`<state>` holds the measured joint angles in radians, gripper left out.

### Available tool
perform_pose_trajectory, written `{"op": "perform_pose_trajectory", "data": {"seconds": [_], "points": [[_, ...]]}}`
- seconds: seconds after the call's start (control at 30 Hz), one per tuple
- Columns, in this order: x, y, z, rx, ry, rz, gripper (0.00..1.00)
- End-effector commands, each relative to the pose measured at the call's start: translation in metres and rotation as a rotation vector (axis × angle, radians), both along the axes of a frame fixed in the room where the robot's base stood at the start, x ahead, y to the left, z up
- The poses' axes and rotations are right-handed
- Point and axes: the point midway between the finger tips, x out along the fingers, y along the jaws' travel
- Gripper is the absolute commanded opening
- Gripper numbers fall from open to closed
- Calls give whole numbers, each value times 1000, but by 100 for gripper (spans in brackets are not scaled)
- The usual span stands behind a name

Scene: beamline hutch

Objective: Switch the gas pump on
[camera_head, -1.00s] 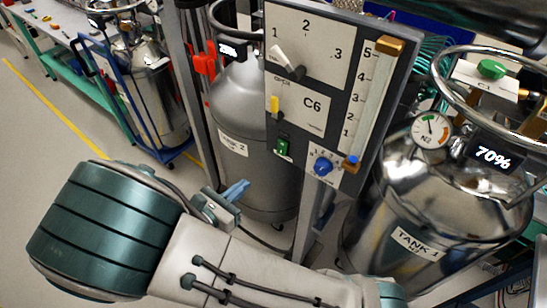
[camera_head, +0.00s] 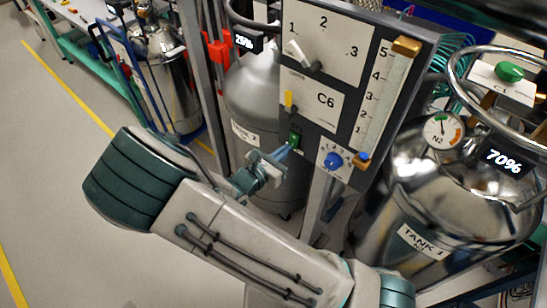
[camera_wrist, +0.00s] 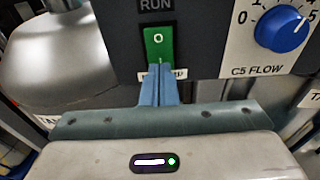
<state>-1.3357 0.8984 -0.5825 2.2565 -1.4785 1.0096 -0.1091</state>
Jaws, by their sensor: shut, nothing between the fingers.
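The green rocker switch (camera_wrist: 158,45) is on the dark control panel, with an "O" on its upper half. A dark "RUN" sign (camera_wrist: 156,5) sits above it. A label below it is mostly hidden behind my fingers, so I cannot read it whole. In the head view the switch (camera_head: 294,137) is low on the panel's left side. My gripper (camera_wrist: 158,72) is shut and empty, its blue fingertips at the switch's lower end; I cannot tell whether they touch. In the head view the gripper (camera_head: 287,150) reaches toward the panel from the lower left.
A blue C5 FLOW knob (camera_wrist: 281,28) is right of the switch. Above are the C6 plate (camera_head: 312,98), a yellow lever (camera_head: 289,100) and a selector (camera_head: 303,57). A grey tank (camera_head: 251,95) stands behind, and shiny TANK 1 (camera_head: 440,190) on the right.

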Motion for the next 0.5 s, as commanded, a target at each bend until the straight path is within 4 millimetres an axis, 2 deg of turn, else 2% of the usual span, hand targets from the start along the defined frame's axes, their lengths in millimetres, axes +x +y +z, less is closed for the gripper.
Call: {"op": "perform_pose_trajectory", "data": {"seconds": [0.5], "points": [[6, -5, -3, -6, -8, -1, 0]]}}
